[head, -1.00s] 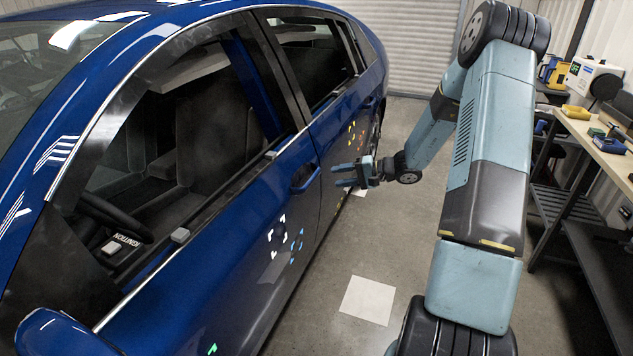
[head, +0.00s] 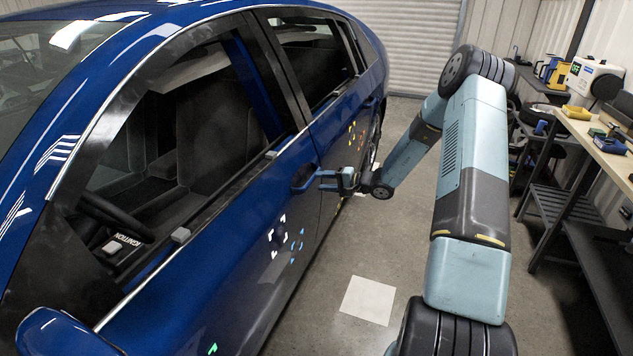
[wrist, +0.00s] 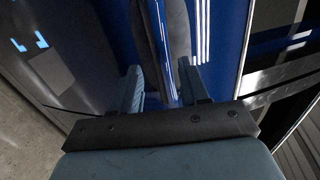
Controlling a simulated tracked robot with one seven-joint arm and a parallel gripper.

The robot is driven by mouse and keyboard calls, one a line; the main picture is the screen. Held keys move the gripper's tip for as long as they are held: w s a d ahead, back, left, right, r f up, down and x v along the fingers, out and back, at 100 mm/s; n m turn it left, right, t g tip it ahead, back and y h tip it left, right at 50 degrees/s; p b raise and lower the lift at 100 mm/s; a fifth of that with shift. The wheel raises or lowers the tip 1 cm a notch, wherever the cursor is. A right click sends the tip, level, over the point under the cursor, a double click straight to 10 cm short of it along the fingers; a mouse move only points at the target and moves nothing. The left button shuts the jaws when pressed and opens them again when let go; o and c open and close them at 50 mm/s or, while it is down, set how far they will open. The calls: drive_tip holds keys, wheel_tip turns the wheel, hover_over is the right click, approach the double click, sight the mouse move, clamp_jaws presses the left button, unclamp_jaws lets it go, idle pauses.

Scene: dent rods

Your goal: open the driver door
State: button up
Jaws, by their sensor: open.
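The driver door (head: 230,240) is the front door of the blue car and sits flush with the body, closed. Its door handle (head: 304,178) is near the door's rear edge, below the window line. My gripper (head: 323,180) is open, its fingertips at or very near the handle from the right. In the wrist view my gripper (wrist: 160,82) shows two grey-blue fingers spread apart.
A workbench (head: 600,150) with tools stands on the right, behind my arm. A white square (head: 368,300) lies on the concrete floor beside the car. The side mirror (head: 60,335) juts out at lower left.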

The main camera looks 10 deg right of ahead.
sight(313, 181)
drive_tip(key=shift+x, duration=2.3)
drive_tip(key=shift+c, duration=0.3)
clamp_jaws()
